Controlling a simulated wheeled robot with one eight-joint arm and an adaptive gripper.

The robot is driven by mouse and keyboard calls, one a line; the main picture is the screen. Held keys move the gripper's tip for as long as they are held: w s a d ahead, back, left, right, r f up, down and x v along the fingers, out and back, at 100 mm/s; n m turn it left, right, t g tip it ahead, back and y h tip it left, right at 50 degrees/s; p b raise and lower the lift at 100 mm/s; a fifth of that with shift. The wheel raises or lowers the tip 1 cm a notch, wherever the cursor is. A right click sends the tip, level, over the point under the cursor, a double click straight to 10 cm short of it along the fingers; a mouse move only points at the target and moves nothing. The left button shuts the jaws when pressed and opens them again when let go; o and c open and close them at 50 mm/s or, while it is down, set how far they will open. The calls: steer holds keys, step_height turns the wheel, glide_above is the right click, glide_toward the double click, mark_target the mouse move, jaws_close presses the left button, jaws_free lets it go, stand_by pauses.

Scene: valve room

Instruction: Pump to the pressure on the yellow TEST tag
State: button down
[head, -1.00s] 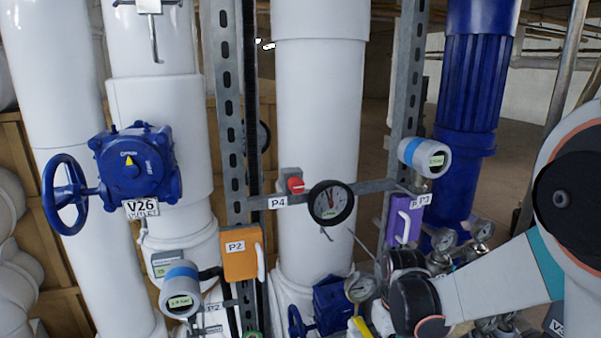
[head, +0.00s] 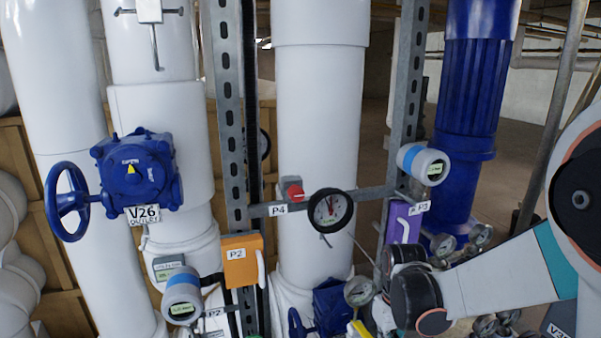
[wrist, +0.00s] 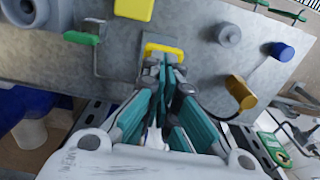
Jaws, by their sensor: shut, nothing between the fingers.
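My gripper (wrist: 167,74) is shut and empty in the wrist view. Its teal fingertips point at a yellow bar-like part (wrist: 164,50) on a grey metal plate; they look close to it, but I cannot tell whether they touch. A yellow tag or block (wrist: 134,8) is at the top edge; no writing on it can be read. In the head view a round black-rimmed dial gauge (head: 330,210) hangs right of the P4 label, its needle pointing up; its numbers are too small to read. A yellow part (head: 358,328) shows at the bottom edge. My gripper is hidden in the head view.
The grey plate (wrist: 200,60) also carries a green lever (wrist: 82,38), a grey knob (wrist: 228,33), a blue knob (wrist: 282,50) and a brass-coloured fitting (wrist: 240,92). Valve V26 (head: 137,170), an orange P2 box (head: 242,260) and a purple box (head: 403,222) surround the white pipes.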

steer(key=shift+f+b, duration=1.5)
steer(key=shift+f, duration=0.5)
steer(key=shift+r+p, duration=1.8)
steer(key=shift+r, duration=0.8)
steer(key=shift+r+p, duration=1.4)
steer(key=shift+r, duration=0.65)
